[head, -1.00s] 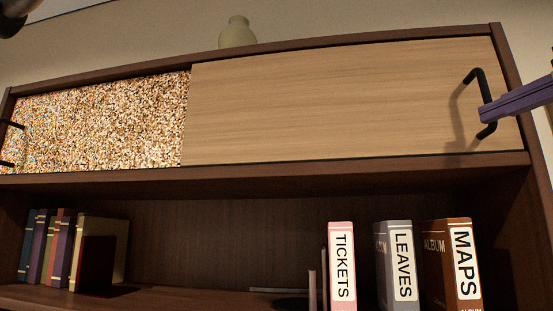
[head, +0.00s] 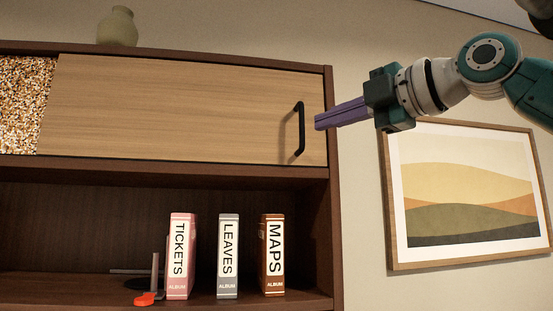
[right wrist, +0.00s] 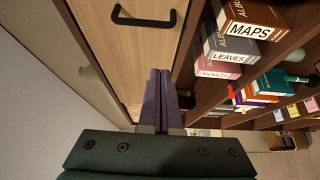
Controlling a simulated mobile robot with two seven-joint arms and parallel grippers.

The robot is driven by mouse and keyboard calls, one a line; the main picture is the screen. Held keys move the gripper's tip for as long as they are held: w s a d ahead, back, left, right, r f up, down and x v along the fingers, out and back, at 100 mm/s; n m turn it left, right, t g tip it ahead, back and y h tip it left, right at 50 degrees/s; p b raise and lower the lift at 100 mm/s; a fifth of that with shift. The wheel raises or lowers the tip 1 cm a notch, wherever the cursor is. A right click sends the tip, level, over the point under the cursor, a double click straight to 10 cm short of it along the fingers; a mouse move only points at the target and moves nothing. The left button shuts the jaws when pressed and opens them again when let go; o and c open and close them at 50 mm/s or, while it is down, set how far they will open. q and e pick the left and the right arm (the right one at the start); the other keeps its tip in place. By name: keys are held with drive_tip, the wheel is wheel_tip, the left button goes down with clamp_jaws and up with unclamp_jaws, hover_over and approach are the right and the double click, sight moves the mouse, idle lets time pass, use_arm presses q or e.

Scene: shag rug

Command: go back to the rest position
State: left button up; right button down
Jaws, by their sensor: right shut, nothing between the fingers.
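My right gripper (head: 318,122) reaches in from the right in the head view, its purple fingers together and empty. The fingertips are just right of the black handle (head: 300,129) of the wooden sliding door (head: 170,105), in front of the cabinet's right side; I see a gap between them and the handle. In the right wrist view the closed fingers (right wrist: 158,88) point at the door's lower part, below the handle (right wrist: 144,20). My left gripper is not in view.
The cabinet shelf (head: 75,285) below holds albums marked TICKETS (head: 180,257), LEAVES (head: 228,257) and MAPS (head: 272,255). A vase (head: 118,28) stands on top. A speckled panel (head: 22,105) shows at left. A framed picture (head: 465,195) hangs on the wall at right.

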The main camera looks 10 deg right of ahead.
drive_tip(key=shift+f, duration=0.15)
drive_tip(key=s+a+f+m+g+h+p, duration=0.1)
drive_tip(key=s+a+f+m+g, duration=0.15)
drive_tip(key=f, duration=0.65)
drive_tip(key=s+a+f+m+g+h+p, duration=0.1)
drive_tip(key=s+f+m, duration=0.2)
drive_tip(key=f, duration=0.6)
drive_tip(key=s+a+f+m+g+h+p, duration=0.1)
drive_tip(key=s+a+f+m+g, duration=0.15)
drive_tip(key=f, duration=0.65)
drive_tip(key=s+d+f+m+g+h, duration=0.2)
drive_tip(key=s+f+m, duration=0.2)
drive_tip(key=s, duration=0.4)
drive_tip(key=s+d+f+m+g+h+p, duration=0.1)
drive_tip(key=s+d+f+m+g+h, duration=0.1)
drive_tip(key=s+f+m, duration=0.3)
drive_tip(key=s+d+f+m+g+h+p, duration=0.1)
drive_tip(key=s+f+m, duration=0.4)
drive_tip(key=s, duration=0.8)
drive_tip(key=shift+s+d+f+g+h, duration=0.25)
drive_tip(key=shift+d+f+g+h, duration=0.25)
drive_tip(key=shift+d, duration=0.4)
drive_tip(key=shift+f, duration=0.1)
